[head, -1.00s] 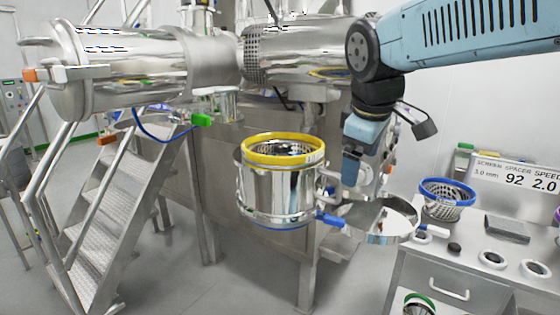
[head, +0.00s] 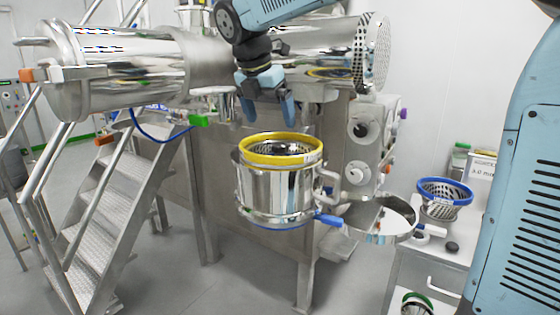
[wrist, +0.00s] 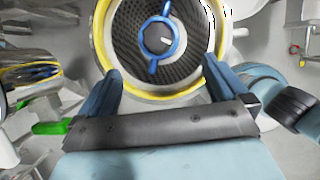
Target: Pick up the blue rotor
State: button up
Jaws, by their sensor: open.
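In the head view this basket is in the shiny steel vessel with the yellow ring (head: 279,149), and the rotor cannot be made out inside. My gripper (head: 268,118) is open and empty above the vessel, fingers pointing down. In the wrist view my gripper (wrist: 162,70) has its fingers apart on either side of the rotor's near arm, not touching it.
A blue-rimmed perforated basket (head: 445,192) stands on the bench at the right. The open steel lid (head: 383,220) is beside the vessel. A large steel cylinder (head: 130,55) is behind at left, above metal stairs (head: 112,205). A green-handled valve (head: 199,120) is left of my gripper.

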aim_at(277, 146)
jog(key=x, duration=1.1)
jog(key=shift+w+f, duration=0.15)
jog(key=shift+f, duration=0.1)
jog(key=c, duration=1.3)
